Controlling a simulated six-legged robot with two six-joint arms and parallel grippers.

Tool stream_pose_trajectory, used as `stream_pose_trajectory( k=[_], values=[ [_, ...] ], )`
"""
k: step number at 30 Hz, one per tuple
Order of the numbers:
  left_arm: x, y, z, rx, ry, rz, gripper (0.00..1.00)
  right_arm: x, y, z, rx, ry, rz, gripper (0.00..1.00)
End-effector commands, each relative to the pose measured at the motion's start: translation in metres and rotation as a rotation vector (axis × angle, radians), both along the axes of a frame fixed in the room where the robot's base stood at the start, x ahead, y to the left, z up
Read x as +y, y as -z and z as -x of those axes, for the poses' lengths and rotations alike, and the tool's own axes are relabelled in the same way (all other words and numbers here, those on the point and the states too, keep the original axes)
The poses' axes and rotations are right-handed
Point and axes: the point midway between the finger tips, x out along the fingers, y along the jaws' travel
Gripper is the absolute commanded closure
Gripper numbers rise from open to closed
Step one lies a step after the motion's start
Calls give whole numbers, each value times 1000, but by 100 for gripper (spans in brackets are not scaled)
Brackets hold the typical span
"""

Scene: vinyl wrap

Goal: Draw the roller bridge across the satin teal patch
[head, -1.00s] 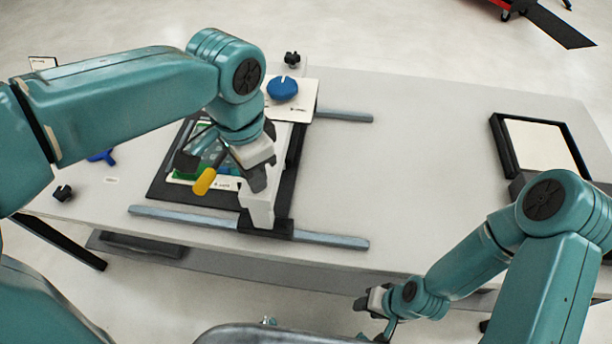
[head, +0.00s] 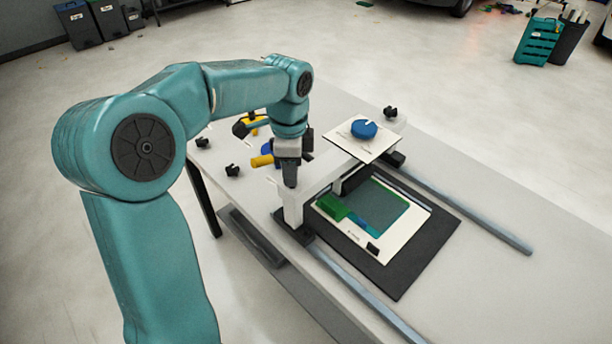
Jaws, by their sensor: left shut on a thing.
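The roller bridge (head: 294,211) is a white gantry whose dark feet ride on two grey rails. It stands at the left end of the rails. My left gripper (head: 290,180) is shut on its near end; the fingertips are partly hidden. A yellow cylinder (head: 262,161) shows just left of the gripper. The satin teal patch (head: 380,208) lies flat on a cream card (head: 408,228), right of the bridge, with its left edge near it. A green piece (head: 330,206) and a small blue piece lie along its near left edge. My right gripper is out of view.
The near rail (head: 365,292) and far rail (head: 470,214) run toward the lower right, clear of objects. A black mat (head: 400,275) lies between them. A white plate (head: 347,140) with a blue knob (head: 364,129) is over the bridge's far end. Dark clips (head: 232,170) sit at left.

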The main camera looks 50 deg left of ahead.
Motion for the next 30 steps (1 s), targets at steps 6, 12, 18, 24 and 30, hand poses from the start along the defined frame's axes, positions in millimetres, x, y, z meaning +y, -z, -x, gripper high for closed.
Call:
stream_pose_trajectory(
  k=[6,12,18,24,30],
  values=[
    [6,-1,0,-3,-1,-1,100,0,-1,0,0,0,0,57],
    [6,-1,-1,-4,-1,-3,100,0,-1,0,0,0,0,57],
    [6,-1,-1,-4,-2,-2,49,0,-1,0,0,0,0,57],
    [5,-1,-1,-3,-1,0,49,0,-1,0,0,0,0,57],
    [5,-19,-2,-6,0,-1,49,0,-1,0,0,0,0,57]
  ],
)
